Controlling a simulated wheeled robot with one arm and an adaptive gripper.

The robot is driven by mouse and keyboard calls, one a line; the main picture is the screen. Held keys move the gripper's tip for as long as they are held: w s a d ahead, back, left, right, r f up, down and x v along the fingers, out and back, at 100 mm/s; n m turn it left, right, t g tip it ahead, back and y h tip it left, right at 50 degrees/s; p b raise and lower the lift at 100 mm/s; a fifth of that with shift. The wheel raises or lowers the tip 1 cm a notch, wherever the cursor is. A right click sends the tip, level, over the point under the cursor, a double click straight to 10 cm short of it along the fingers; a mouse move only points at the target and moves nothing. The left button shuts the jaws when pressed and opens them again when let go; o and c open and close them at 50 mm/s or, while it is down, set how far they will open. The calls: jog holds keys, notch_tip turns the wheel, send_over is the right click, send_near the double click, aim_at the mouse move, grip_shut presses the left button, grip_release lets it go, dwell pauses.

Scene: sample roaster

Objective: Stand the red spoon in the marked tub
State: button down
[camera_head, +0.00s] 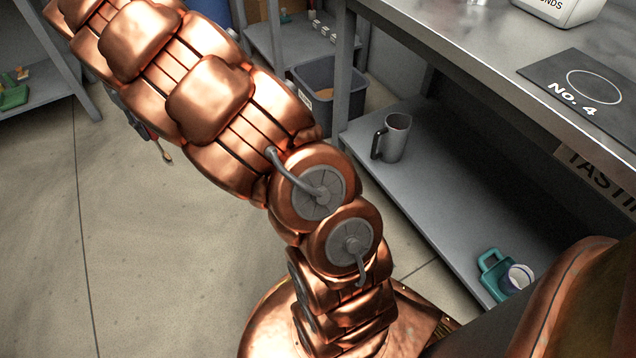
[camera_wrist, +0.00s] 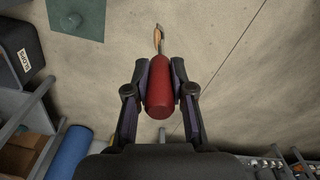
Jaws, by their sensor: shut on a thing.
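My gripper (camera_wrist: 160,72) is shut on the red handle of the spoon (camera_wrist: 159,95). The spoon's thin, brass-coloured end points away from the gripper in the wrist view. In the head view, my arm hides most of the gripper; the spoon's tip (camera_head: 167,157) shows past the arm, over the floor. A dark tub (camera_wrist: 20,40) with a white label is at the left of the wrist view, apart from the spoon. I cannot tell whether these are the same tub.
A grey mug (camera_head: 396,138) and a teal-handled item (camera_head: 492,272) are on the bench's lower shelf (camera_head: 430,205). A dark No. 4 mat (camera_head: 540,75) lies on the benchtop. A blue cylinder (camera_wrist: 68,152) is lower left in the wrist view. Open floor (camera_head: 150,260) lies left.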

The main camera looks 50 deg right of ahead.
jog(key=s+d+f+m+p, duration=0.1)
jog(key=s+d+f+m, duration=0.1)
jog(key=d+f, duration=1.65)
jog(key=s+d+f+m+p, duration=0.1)
jog(key=s+d+f, duration=1.2)
jog(key=s+f, duration=0.2)
jog(key=shift+s+d+f+m, duration=0.15)
jog(key=shift+f+m, duration=0.15)
jog(key=shift+f, duration=0.6)
